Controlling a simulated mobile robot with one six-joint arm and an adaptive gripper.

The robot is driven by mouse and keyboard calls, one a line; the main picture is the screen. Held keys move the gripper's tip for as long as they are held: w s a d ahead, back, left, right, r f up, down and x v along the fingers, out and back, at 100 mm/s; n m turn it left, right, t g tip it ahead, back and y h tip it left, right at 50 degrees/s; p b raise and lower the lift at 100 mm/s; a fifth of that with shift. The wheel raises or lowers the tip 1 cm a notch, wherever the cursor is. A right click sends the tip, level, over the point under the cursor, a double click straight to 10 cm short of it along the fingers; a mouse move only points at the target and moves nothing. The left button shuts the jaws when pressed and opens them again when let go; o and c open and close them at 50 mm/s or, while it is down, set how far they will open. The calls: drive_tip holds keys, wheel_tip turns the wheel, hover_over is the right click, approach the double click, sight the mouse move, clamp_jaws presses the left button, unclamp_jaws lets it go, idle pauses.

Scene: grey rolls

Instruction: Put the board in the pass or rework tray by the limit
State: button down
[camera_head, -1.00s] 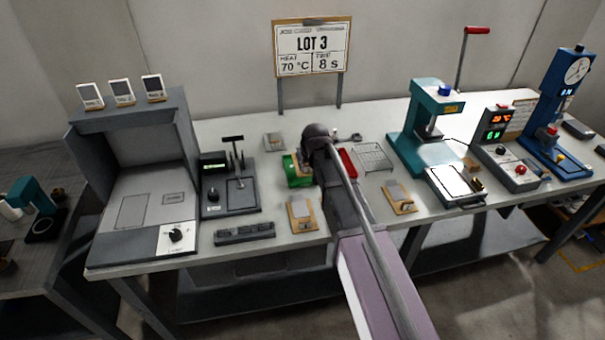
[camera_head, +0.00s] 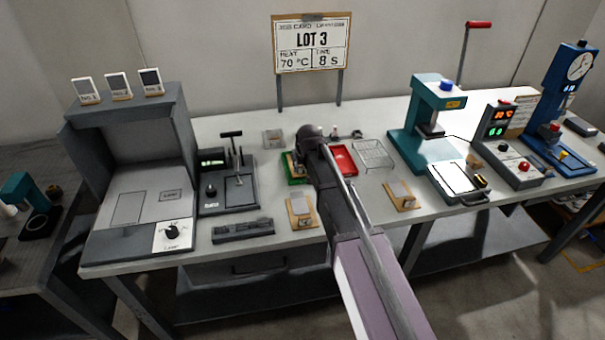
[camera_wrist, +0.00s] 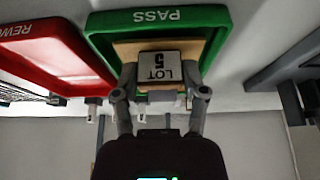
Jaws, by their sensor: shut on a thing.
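My gripper (camera_wrist: 160,95) is shut on the board (camera_wrist: 128,52), a tan plate with a white "LOT 5" label. In the wrist view the board lies across the green pass tray (camera_wrist: 98,42), within its outline; I cannot tell whether it touches the tray floor. The red rework tray (camera_wrist: 75,58) is beside it to the left. In the head view my arm hides the gripper and board; part of the green tray (camera_head: 297,180) shows left of the arm, and the red tray (camera_head: 343,158) shows right of it.
Tan boards lie in front, one left of my arm (camera_head: 302,211) and one right (camera_head: 403,195). A wire rack (camera_head: 373,155) is beyond the red tray. A teal press (camera_head: 425,125) stands right, a black test fixture (camera_head: 228,190) left. A "LOT 3" card (camera_head: 312,43) stands behind.

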drive_tip(key=shift+f, duration=0.45)
drive_tip(key=shift+f+b, duration=0.1)
drive_tip(key=shift+b, duration=0.2)
drive_tip(key=shift+c, duration=0.7)
unclamp_jaws()
drive_tip(key=p+v, duration=1.1)
drive_tip(key=v, duration=0.1)
idle(0.7)
drive_tip(key=s+d+f+m+g+h, duration=0.1)
drive_tip(key=s+d+m+g, duration=0.2)
drive_tip(key=s+d, duration=1.8)
drive_tip(key=shift+s+d+g, duration=0.2)
drive_tip(key=shift+g, duration=0.5)
